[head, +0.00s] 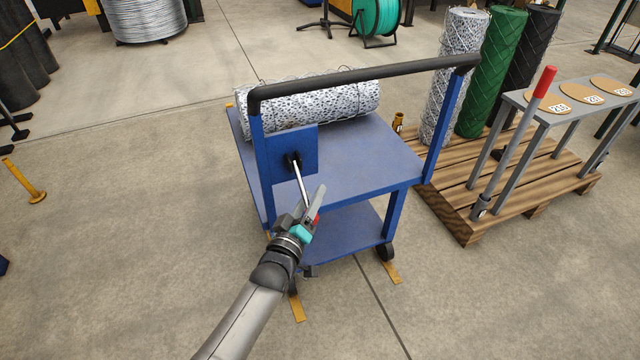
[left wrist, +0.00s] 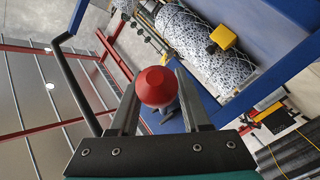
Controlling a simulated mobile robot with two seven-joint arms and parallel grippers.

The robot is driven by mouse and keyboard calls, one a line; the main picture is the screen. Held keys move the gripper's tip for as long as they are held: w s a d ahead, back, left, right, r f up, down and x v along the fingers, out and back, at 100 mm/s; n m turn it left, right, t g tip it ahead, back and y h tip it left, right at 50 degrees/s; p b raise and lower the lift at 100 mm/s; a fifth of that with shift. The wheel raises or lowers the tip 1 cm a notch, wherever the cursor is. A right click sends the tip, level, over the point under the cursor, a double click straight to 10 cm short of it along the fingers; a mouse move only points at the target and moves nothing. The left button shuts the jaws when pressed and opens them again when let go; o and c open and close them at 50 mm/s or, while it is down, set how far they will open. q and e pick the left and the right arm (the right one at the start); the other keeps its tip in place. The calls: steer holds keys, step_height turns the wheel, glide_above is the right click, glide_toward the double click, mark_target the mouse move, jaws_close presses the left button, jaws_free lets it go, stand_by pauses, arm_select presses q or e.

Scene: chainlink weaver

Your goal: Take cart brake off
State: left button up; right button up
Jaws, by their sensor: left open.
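The blue cart (head: 360,160) stands in the middle of the head view with a black push handle (head: 370,75). A blue plate (head: 277,155) on its near left post carries the brake lever (head: 302,185), a thin metal rod that slants down toward my left gripper (head: 313,209). The lever's red knob (left wrist: 160,87) sits between the two open fingers in the left wrist view. I see a gap beside the knob, and the fingers are not closed on it. In the head view the gripper mostly hides the knob. My right gripper is not in view.
A wire mesh roll (head: 325,105) lies on the cart's top. Yellow floor marks (head: 298,308) lie by the wheels. The left floor is mostly clear.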

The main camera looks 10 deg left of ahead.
arm_select(q)
steer(key=shift+w, duration=0.5)
steer(key=shift+s, duration=0.1)
jaws_close()
